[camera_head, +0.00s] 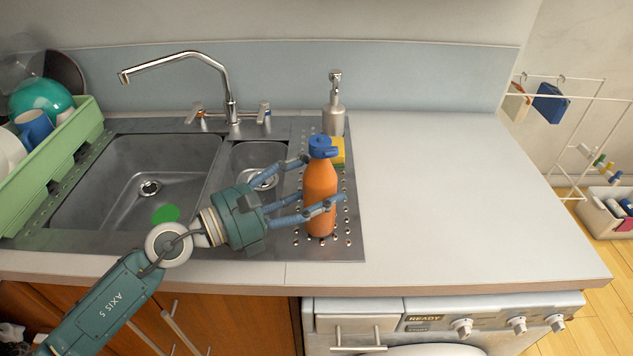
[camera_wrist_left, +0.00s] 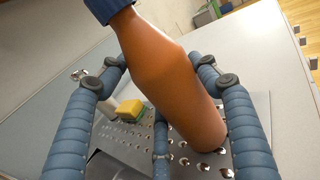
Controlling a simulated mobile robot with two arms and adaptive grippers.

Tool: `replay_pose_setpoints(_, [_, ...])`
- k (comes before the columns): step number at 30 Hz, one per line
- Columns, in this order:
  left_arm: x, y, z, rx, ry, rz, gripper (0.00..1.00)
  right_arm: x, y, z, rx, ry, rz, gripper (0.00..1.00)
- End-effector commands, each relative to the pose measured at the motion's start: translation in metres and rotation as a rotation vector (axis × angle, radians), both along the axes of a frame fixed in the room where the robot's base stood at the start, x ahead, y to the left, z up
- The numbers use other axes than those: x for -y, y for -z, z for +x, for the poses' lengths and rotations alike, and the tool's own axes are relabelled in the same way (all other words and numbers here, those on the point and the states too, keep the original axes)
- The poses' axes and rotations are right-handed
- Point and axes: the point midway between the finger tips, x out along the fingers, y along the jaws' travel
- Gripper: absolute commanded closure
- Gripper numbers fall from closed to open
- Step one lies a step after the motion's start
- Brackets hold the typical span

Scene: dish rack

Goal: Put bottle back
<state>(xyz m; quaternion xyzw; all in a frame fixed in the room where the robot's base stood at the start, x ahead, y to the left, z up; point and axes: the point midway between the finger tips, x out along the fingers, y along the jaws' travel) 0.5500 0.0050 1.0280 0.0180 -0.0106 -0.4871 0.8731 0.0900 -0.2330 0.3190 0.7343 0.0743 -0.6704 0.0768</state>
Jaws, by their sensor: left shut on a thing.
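The bottle (camera_head: 320,188) is orange with a blue cap. It stands close to upright over the perforated metal drain area, right of the small sink basin. My left gripper (camera_head: 314,186) reaches in from the left with its fingers around the bottle's body and is shut on it. In the left wrist view the bottle (camera_wrist_left: 165,70) fills the middle between the blue fingers. I cannot tell whether its base touches the metal. My right gripper is in neither view.
A soap dispenser (camera_head: 334,112) and a yellow-green sponge (camera_head: 338,151) sit just behind the bottle. The faucet (camera_head: 228,90) rises behind the sink (camera_head: 135,165). A green dish rack (camera_head: 60,150) stands at the left. The white countertop (camera_head: 450,190) to the right is clear.

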Motion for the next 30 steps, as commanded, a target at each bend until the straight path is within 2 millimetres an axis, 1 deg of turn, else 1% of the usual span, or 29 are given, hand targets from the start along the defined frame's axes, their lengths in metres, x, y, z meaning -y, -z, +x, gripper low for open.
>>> replay_pose_setpoints(11, [0.000,0.005,0.000,0.002,-0.001,-0.001,0.52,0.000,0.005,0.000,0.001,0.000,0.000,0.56])
replay_pose_setpoints(12, [0.000,0.004,0.000,0.002,-0.001,-0.001,0.34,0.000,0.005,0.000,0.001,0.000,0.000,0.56])
replay_pose_setpoints(15, [0.000,0.004,0.000,0.002,-0.001,-0.001,0.16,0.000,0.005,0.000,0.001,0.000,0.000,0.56])
replay_pose_setpoints(21, [0.000,0.005,0.000,0.001,0.000,-0.001,0.16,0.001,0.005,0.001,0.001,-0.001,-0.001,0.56])
replay_pose_setpoints(25, [-0.002,0.006,-0.001,-0.001,0.000,0.002,0.16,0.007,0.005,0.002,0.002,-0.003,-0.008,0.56])
replay_pose_setpoints(28, [-0.009,0.007,-0.005,-0.004,-0.001,0.002,0.16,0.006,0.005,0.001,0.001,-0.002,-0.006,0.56])
replay_pose_setpoints(30, [-0.018,0.008,-0.011,-0.004,-0.001,0.002,0.16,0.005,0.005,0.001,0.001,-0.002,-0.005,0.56])
